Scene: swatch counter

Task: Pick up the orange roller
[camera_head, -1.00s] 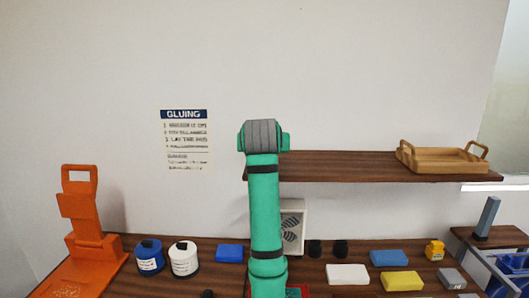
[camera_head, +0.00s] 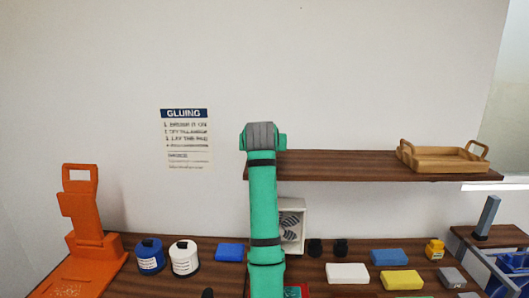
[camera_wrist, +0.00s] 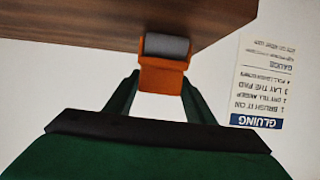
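The orange roller (camera_wrist: 162,74) shows in the wrist view, with an orange body and a grey cylinder at its far end. My gripper (camera_wrist: 162,80) has one dark green finger against each side of the orange body, and it looks closed on it. The grey cylinder overlaps the edge of a wooden board in the picture; I cannot tell if they touch. In the head view my green arm stands upright in the middle, and neither the roller nor the gripper can be made out.
A wooden shelf (camera_head: 330,165) carries a tray (camera_head: 445,158). The counter below holds an orange stand (camera_head: 85,220), blue and white pots (camera_head: 185,259), several coloured blocks, and a yellow item (camera_head: 434,249). A gluing poster (camera_head: 186,140) hangs on the wall, left of my arm.

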